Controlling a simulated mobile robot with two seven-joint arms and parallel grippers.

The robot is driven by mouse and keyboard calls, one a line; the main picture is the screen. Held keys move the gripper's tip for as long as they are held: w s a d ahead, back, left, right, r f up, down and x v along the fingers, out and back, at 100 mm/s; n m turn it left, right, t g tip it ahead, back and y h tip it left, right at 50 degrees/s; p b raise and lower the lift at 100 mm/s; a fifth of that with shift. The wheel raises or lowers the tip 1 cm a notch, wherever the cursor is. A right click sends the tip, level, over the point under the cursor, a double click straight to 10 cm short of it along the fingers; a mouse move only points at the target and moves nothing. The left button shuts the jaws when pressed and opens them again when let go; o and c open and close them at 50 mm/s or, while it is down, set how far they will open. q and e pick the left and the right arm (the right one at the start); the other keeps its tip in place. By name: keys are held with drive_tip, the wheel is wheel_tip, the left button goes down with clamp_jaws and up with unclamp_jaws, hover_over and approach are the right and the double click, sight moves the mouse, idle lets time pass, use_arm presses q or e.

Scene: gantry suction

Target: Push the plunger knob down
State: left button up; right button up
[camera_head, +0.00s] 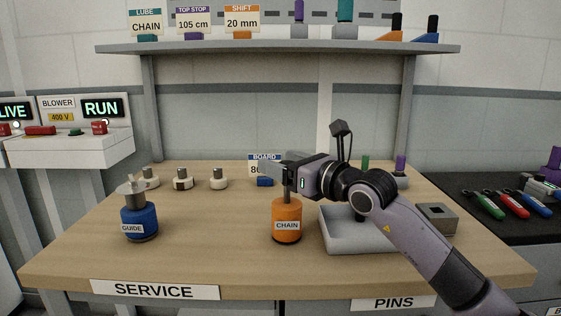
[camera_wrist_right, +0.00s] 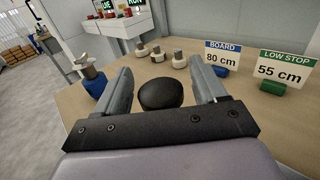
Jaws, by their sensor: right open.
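The orange CHAIN bottle (camera_head: 286,220) stands upright on the bench with a dark plunger stem (camera_head: 286,188) rising from it. My right gripper (camera_head: 274,167) is at the top of this stem, fingers pointing left and level. In the right wrist view a dark round knob (camera_wrist_right: 160,94) sits between the two open fingers of my right gripper (camera_wrist_right: 162,72), with gaps at its sides. I cannot tell whether the gripper touches it. The blue GUIDE bottle (camera_head: 139,220) stands at left with a pale metal top; it also shows in the right wrist view (camera_wrist_right: 95,83). My left gripper is not in view.
A grey tray (camera_head: 345,243) stands right of the orange bottle, under my right arm. Several pale round parts (camera_head: 183,180) and a BOARD sign (camera_head: 263,160) stand behind. A shelf (camera_head: 270,48) spans above the bench (camera_head: 210,240). Bench between the bottles is clear.

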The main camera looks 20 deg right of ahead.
sight(281, 199)
drive_tip(key=shift+w+a, duration=0.25)
drive_tip(key=shift+w, duration=0.15)
clamp_jaws()
drive_tip(key=shift+f+b, duration=1.25)
drive_tip(key=shift+f, duration=0.65)
unclamp_jaws()
drive_tip(key=shift+r, duration=0.1)
